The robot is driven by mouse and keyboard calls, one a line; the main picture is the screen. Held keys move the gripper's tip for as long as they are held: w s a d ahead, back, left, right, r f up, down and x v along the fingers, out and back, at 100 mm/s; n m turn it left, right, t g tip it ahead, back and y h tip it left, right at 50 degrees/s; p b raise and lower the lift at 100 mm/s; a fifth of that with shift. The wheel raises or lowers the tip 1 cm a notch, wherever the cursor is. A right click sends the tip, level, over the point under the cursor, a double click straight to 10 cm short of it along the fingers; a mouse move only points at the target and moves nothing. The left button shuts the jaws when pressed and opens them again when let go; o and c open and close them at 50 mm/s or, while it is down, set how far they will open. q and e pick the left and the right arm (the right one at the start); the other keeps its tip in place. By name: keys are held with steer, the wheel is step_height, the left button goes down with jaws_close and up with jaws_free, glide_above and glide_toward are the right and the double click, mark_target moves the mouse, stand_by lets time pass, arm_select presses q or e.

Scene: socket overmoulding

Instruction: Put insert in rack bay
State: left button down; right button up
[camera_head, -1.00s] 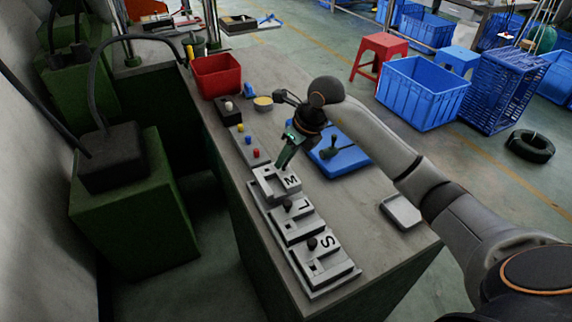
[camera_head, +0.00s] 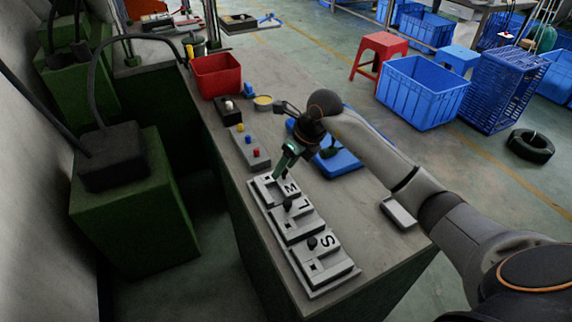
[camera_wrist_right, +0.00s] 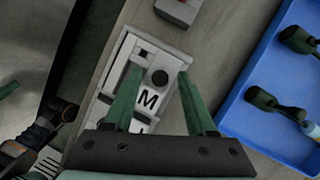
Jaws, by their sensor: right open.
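The grey insert marked M (camera_head: 291,188) lies flat in the far bay of the rack (camera_head: 314,294). In the right wrist view the M insert (camera_wrist_right: 149,99) shows its black round knob (camera_wrist_right: 160,77). My right gripper (camera_head: 280,174) is just above it, pointing down; its green fingers (camera_wrist_right: 159,80) are open, one on each side of the knob and apart from it. The inserts marked L (camera_head: 304,203) and S (camera_head: 327,241) sit in the nearer bays.
A grey block with coloured buttons (camera_head: 249,148) is just beyond the rack. A blue tray (camera_head: 340,163) with dark-handled tools lies to the right, under my right forearm. A red bin (camera_head: 217,75) stands farther back. A small grey tray (camera_head: 399,213) is near the right edge.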

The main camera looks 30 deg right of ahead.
steer(key=v, duration=1.2)
stand_by(0.3)
